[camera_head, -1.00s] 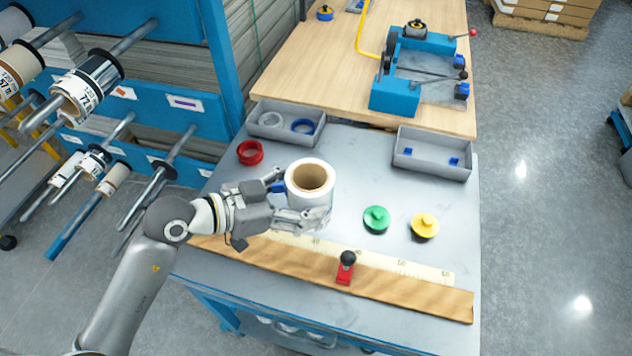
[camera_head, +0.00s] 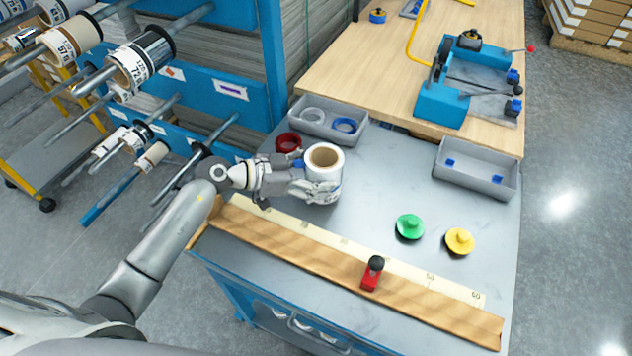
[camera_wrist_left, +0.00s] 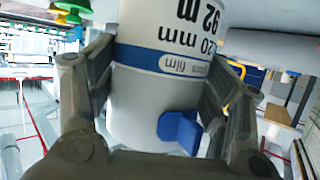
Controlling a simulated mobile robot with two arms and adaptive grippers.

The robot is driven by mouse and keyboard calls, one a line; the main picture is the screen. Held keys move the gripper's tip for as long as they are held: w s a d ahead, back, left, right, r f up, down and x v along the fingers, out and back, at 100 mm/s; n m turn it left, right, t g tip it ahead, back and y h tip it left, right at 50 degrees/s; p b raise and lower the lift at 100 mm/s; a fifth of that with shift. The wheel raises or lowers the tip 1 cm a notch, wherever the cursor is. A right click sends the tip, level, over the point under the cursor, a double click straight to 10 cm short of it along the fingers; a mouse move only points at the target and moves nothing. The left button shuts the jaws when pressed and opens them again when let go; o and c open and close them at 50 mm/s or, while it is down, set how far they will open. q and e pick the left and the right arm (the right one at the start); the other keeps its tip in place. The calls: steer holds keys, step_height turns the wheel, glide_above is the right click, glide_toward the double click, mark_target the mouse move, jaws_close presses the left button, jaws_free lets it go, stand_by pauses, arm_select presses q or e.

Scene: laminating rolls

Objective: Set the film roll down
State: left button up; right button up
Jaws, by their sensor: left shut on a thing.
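The film roll (camera_head: 325,165) is a white upright cylinder with a brown core, over the grey table top (camera_head: 375,185). In the left wrist view the roll (camera_wrist_left: 165,95) shows a blue band, printed text and a blue tab low on its side. My left gripper (camera_head: 312,184) comes in from the left and is shut on the roll, a finger on either side of it; the fingers also show in the left wrist view (camera_wrist_left: 155,85). I cannot tell whether the roll's base touches the table. My right gripper is not in view.
A red ring (camera_head: 288,142) lies just behind the gripper. Grey trays (camera_head: 312,128) (camera_head: 490,187) stand at the back. Green (camera_head: 409,227) and yellow (camera_head: 459,241) knobbed discs lie to the right. A ruler board (camera_head: 330,257) with a red slider (camera_head: 372,274) runs along the front.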

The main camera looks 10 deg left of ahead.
arm_select(q)
step_height(320, 180, down, 2)
steer(key=shift+d+f, duration=0.1)
steer(key=shift+f, duration=0.1)
steer(key=o, duration=1.2)
steer(key=shift+s, duration=0.1)
steer(key=v, duration=1.2)
